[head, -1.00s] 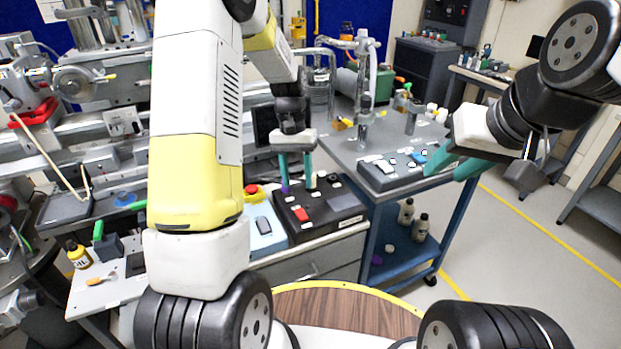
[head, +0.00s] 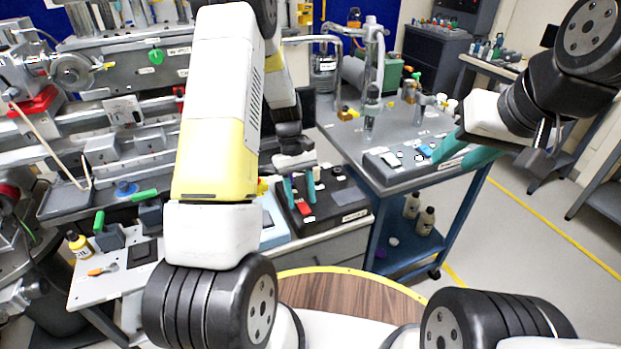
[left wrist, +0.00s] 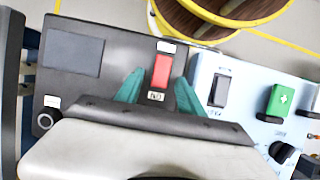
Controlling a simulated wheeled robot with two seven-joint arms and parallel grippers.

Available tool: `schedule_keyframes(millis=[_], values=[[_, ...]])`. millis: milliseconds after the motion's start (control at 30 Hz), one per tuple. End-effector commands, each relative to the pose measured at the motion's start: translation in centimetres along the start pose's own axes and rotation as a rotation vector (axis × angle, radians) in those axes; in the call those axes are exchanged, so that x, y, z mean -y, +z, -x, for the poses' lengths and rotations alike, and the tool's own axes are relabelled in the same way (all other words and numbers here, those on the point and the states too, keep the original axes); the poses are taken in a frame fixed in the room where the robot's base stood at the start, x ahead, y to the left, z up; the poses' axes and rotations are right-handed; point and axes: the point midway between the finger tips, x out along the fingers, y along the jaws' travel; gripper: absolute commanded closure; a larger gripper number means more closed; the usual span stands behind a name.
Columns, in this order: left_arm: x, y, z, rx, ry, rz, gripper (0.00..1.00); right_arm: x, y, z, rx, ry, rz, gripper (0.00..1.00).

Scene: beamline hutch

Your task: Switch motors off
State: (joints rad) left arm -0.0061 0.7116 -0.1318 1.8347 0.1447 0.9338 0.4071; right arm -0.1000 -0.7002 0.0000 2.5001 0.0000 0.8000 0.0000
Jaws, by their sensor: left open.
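A black control box (head: 345,197) sits on the bench at the centre of the head view. Its red rocker switch (head: 304,209) also shows in the left wrist view (left wrist: 161,71), with a small white label that seems to read ON, inverted, beside it. My left gripper (head: 300,192) is open and empty over this box. In the left wrist view its teal fingertips (left wrist: 158,88) stand on either side of the red rocker; I cannot tell if they touch the box. My right gripper (head: 467,152) is open and empty over the blue cart, at the right.
A light blue box (left wrist: 245,70) beside the black one carries a black rocker (left wrist: 218,90), a green switch (left wrist: 279,102) and a black knob (left wrist: 283,152). A grey switch box (head: 405,166) sits on the cart. A round wooden top (head: 350,295) lies in front.

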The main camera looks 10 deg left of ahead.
Motion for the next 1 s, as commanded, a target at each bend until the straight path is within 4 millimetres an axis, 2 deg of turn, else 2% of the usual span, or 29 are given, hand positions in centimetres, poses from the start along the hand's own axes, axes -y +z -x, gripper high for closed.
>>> schedule_keyframes(millis=[200, 433, 633, 1000], values=[[0.01, 0.01, -0.05, 0.000, 0.000, 0.000, 0.55, 0.00, 0.00, 0.00, 0.000, 0.000, 0.000, 0.64], [0.01, 0.00, -0.03, 0.000, 0.000, 0.000, 1.00, 0.00, 0.00, 0.00, 0.000, 0.000, 0.000, 0.64], [0.00, 0.14, -0.01, -0.015, -0.002, -0.001, 1.00, 0.00, 0.00, 0.00, 0.000, 0.000, 0.000, 0.64], [0.03, 0.89, 0.02, -0.218, -0.002, -0.002, 1.00, 0.00, 0.00, 0.00, 0.000, 0.000, 0.000, 0.64]])
